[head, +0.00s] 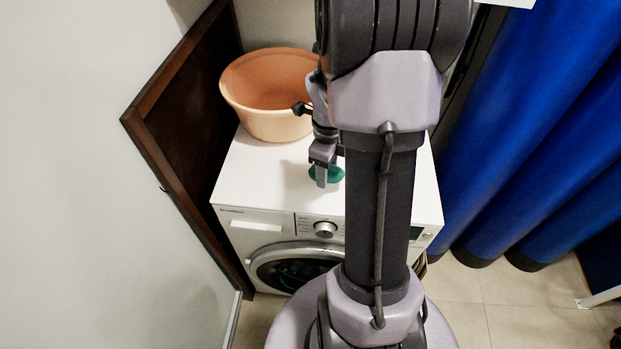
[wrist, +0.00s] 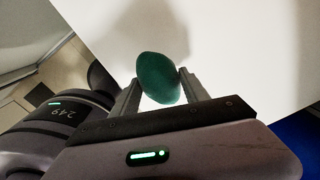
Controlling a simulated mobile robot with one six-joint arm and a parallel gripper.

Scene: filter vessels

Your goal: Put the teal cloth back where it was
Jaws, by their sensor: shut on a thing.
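The teal cloth (head: 337,175) is a small dark green-teal bundle between the fingers of my gripper (head: 322,176), just over or on the white top of the washing machine (head: 265,175), near its front. In the wrist view the cloth (wrist: 159,78) looks like a rounded lump, and the fingers of my gripper (wrist: 160,88) are closed on its two sides. I cannot tell whether the cloth touches the machine top. My arm hides part of the machine top and front in the head view.
An orange basin (head: 262,95) stands at the back of the machine top. A dark brown wooden panel (head: 190,110) is to the left, and a blue curtain (head: 540,130) hangs to the right. The front left of the top is clear. Something teal shows behind the round door (head: 290,270).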

